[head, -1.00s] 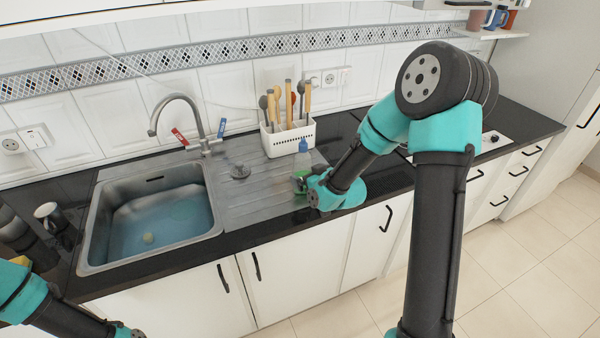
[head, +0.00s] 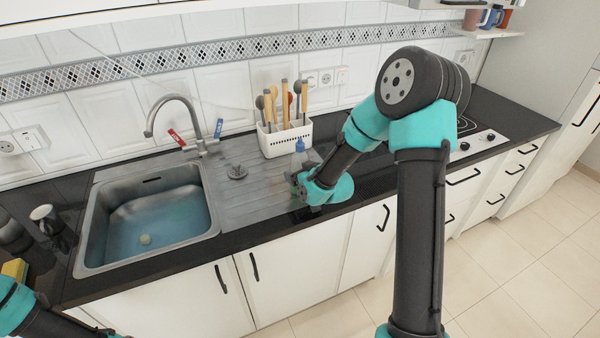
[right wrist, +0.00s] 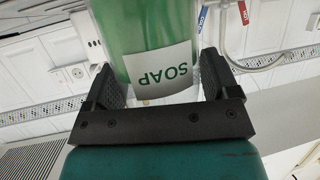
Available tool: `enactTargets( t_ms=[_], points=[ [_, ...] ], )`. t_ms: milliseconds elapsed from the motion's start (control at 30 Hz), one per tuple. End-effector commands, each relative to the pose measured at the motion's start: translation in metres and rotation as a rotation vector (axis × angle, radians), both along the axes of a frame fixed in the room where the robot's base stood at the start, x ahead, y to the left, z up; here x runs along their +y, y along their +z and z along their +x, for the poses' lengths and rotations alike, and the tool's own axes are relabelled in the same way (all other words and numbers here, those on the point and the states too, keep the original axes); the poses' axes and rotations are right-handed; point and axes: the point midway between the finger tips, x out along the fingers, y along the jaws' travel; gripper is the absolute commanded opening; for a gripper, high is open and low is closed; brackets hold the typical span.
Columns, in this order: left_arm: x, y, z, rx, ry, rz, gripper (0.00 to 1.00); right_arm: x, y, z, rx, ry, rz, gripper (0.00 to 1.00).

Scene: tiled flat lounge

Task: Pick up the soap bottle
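The soap bottle stands upright on the drainboard right of the sink, and its blue pump top (head: 300,145) shows in the head view above my right gripper (head: 303,190). My right gripper and forearm hide most of its green body there. In the right wrist view the green bottle with its white SOAP label (right wrist: 160,75) fills the space between the two fingers of my right gripper (right wrist: 160,85). The fingers stand wide apart, one on each side of the bottle, very close to it; firm contact does not show. My left gripper is out of view; only part of my left arm shows at lower left.
A white utensil holder (head: 286,140) stands just behind the bottle. The sink (head: 150,262) with its tap (head: 175,100) is to the left.

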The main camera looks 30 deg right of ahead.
Motion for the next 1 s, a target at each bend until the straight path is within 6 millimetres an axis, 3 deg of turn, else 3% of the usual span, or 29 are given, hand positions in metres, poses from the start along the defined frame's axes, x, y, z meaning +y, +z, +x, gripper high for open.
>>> enactTargets(
  t_ms=[400,1000],
  points=[
    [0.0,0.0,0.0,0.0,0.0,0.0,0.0,-0.0001,0.0004,0.0001,-0.001,0.0,0.0,0.43],
    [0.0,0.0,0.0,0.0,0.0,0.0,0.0,0.0012,0.0076,0.0011,-0.002,0.002,0.0,0.43]
  ],
)
